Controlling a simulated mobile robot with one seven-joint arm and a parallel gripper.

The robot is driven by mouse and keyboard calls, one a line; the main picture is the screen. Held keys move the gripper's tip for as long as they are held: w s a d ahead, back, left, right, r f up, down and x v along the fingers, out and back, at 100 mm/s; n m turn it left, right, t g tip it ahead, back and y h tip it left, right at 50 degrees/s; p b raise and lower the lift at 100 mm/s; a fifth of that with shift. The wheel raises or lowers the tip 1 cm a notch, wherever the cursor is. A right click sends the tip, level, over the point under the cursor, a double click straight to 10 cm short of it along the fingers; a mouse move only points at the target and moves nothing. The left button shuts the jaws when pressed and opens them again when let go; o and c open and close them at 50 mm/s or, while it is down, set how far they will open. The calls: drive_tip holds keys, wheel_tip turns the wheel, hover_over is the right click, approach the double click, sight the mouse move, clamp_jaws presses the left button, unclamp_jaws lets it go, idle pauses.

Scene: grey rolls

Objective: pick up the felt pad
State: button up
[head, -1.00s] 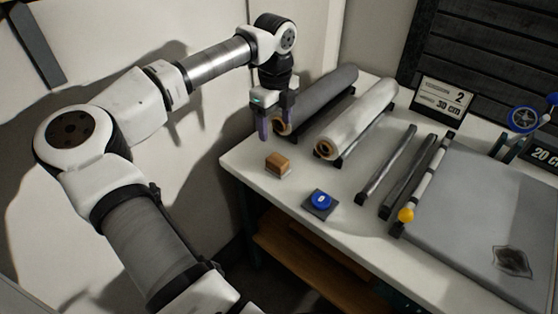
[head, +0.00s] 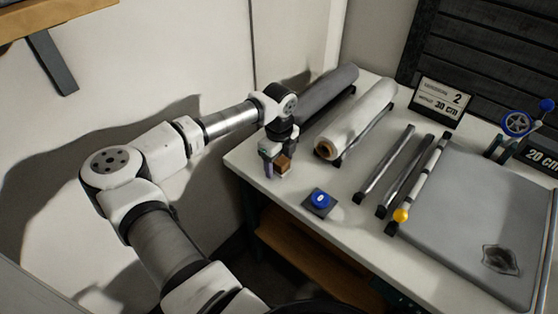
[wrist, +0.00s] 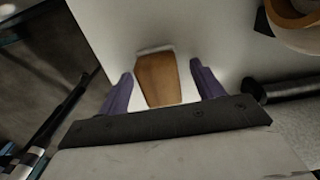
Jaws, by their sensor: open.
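The felt pad appears to be the small brown block (head: 283,164) near the left front corner of the white table; it has a pale strip along one edge in the wrist view (wrist: 158,80). My gripper (head: 278,171) is low over that corner, at the block. In the wrist view my gripper (wrist: 161,75) has its two purple fingers open, one on each side of the block, with a gap showing on both sides. The gripper partly hides the block in the head view.
A dark grey roll (head: 327,92) and a white roll (head: 357,122) lie behind the gripper. A blue button on a dark base (head: 319,200) stands to the right. Metal bars (head: 385,165) and a grey sheet (head: 470,220) lie farther right. The table's front edge is close.

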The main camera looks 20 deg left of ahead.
sight(279, 159)
drive_tip(key=shift+c, duration=0.5)
drive_tip(key=c, duration=1)
drive_tip(key=shift+r, duration=0.1)
wheel_tip(279, 159, up, 20)
drive_tip(key=b, duration=0.4)
